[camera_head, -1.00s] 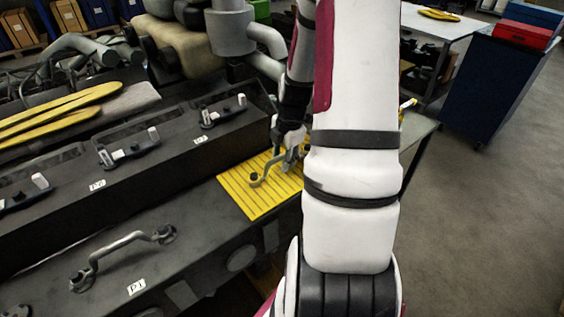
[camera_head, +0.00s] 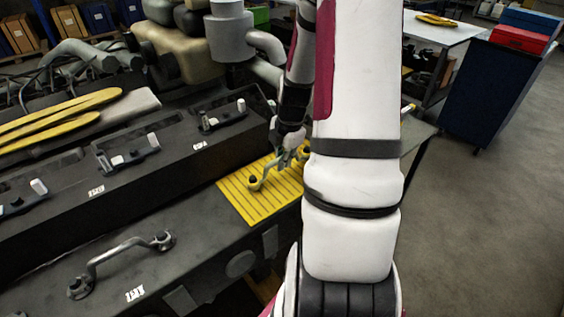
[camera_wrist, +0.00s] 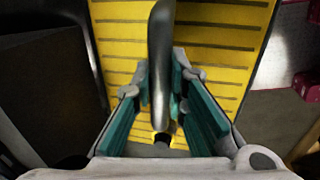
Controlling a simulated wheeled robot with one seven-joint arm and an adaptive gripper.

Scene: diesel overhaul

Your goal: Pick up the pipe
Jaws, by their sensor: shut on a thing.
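The pipe (camera_head: 264,175) is a grey bent metal tube with a dark end, over a yellow ribbed mat (camera_head: 236,201). My gripper (camera_head: 287,158) is at the pipe, partly hidden behind my own arm in the head view. In the wrist view, the pipe (camera_wrist: 160,60) runs lengthwise between the teal finger pads of my gripper (camera_wrist: 160,85), which is shut on it. I cannot tell whether the pipe touches the mat or is just clear of it. Its right part is largely hidden in the head view.
A similar pipe (camera_head: 120,248) is mounted on the dark engine block at front left, beside a white label. Small rocker parts (camera_head: 127,158) stand along the raised block. A grey cylinder (camera_head: 231,35) stands behind the mat. The floor at right is clear, with a blue cabinet (camera_head: 490,92) beyond.

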